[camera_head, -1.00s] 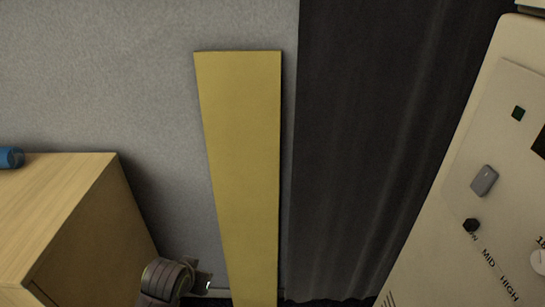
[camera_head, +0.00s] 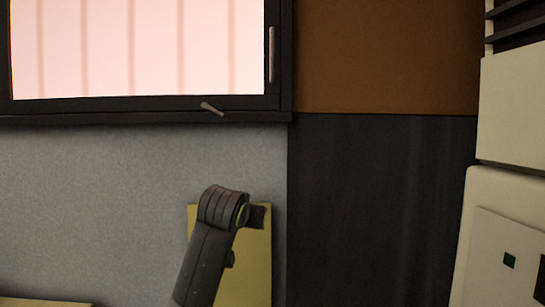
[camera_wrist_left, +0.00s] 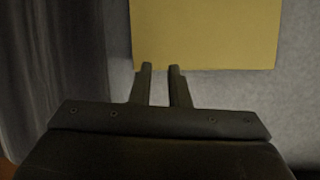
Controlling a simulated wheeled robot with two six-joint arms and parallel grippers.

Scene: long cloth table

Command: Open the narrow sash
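A dark-framed window with a bright pink pane (camera_head: 140,50) fills the upper left of the head view; its left and top edges are cut off. A slim upright handle (camera_head: 271,55) is on its right frame member. A short slanted lever (camera_head: 212,108) sits at the bottom frame. The sash looks shut; I cannot tell whether it is the narrow one. My left arm reaches up below the window, its fingertips not clear there. In the left wrist view my left gripper (camera_wrist_left: 161,68) has two fingers apart with nothing between them. My right gripper is not seen.
A yellow board (camera_head: 250,265) stands against the grey wall behind my left arm; it also shows in the wrist view (camera_wrist_left: 205,35). A dark curtain-like panel (camera_head: 380,210) lies right of it, with a brown panel (camera_head: 385,55) above. A pale appliance (camera_head: 510,110) stands at far right.

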